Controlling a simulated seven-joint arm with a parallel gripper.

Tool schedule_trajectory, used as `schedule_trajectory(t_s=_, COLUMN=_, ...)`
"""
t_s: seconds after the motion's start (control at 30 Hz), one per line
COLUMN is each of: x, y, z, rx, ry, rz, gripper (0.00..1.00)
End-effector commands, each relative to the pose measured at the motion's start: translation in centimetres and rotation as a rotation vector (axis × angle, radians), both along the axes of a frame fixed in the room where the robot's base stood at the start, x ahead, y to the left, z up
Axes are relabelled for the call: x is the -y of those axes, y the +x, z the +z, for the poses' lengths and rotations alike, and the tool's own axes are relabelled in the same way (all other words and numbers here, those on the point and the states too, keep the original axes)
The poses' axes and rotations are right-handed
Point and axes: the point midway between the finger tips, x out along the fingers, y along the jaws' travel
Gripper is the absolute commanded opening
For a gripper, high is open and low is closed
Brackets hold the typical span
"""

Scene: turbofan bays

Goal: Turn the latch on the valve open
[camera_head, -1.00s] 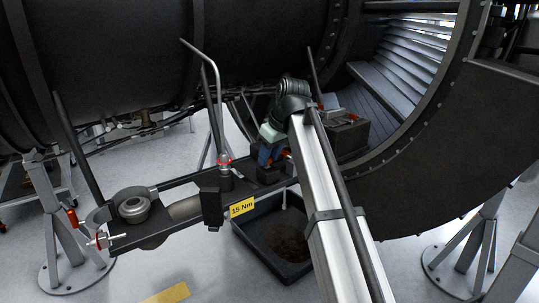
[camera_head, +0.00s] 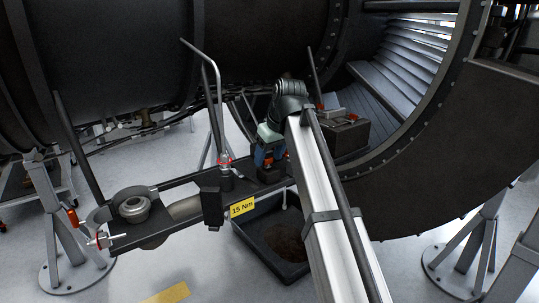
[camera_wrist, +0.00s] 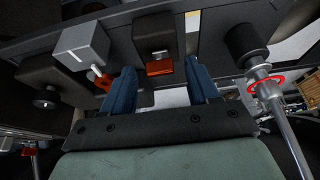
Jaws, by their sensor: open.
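My gripper (camera_wrist: 162,88) is open, with its two blue fingers apart and nothing held between them. A dark block with an orange-red latch (camera_wrist: 159,67) shows between and beyond the fingertips in the wrist view; I see no contact. A grey block (camera_wrist: 82,46) with a red lever (camera_wrist: 103,80) stands to the left, close to the left finger. I cannot tell for sure which of these is the valve's latch. In the head view my gripper (camera_head: 270,158) points down over the dark fixture, and the arm hides part of the parts there.
A dark box (camera_head: 343,135) sits on the right. A yellow "15 Nm" label (camera_head: 242,206) is on the fixture bar. A black tray (camera_head: 272,262) lies below. The engine casing rises behind.

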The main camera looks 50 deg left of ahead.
Motion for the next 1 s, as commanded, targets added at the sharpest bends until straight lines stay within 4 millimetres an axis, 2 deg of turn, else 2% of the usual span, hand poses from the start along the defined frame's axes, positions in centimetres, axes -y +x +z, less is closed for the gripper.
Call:
schedule_trajectory(t_s=0.27, x=0.4, y=0.0, z=1.0, rx=0.0, ry=0.0, rz=0.0, gripper=0.6)
schedule_trajectory(t_s=0.7, x=3.4, y=0.0, z=8.6, rx=0.001, ry=0.002, rz=0.0, gripper=0.6)
schedule_trajectory(t_s=1.0, x=4.9, y=0.0, z=12.0, rx=0.0, ry=0.0, rz=0.0, gripper=0.6)
